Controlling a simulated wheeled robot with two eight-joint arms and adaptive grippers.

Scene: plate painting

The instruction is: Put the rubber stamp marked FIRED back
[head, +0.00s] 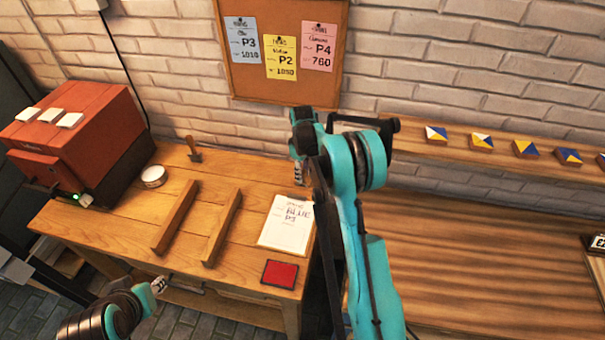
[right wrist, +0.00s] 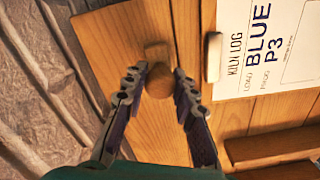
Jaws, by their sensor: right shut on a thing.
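My right gripper (head: 298,178) points down at the back right of the workbench, beside the clipboard. In the right wrist view its fingers (right wrist: 157,76) are shut on the round wooden knob of the stamp (right wrist: 160,84). The stamp's marking is hidden, and I cannot tell whether its base touches the wood. A small brown handled tool (head: 194,153), perhaps another stamp, stands at the back of the bench, its marking unreadable. The red ink pad (head: 280,274) lies at the front right corner. My left gripper (head: 158,286) is low in front of the bench; its jaw state is unclear.
The kiln log clipboard (head: 286,238), reading BLUE P3, lies right of two wooden bars (head: 176,217) (head: 222,228). A red kiln (head: 75,140) and a round white tin (head: 153,177) stand left. A shelf (head: 500,160) with several blue, yellow and white tiles is right.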

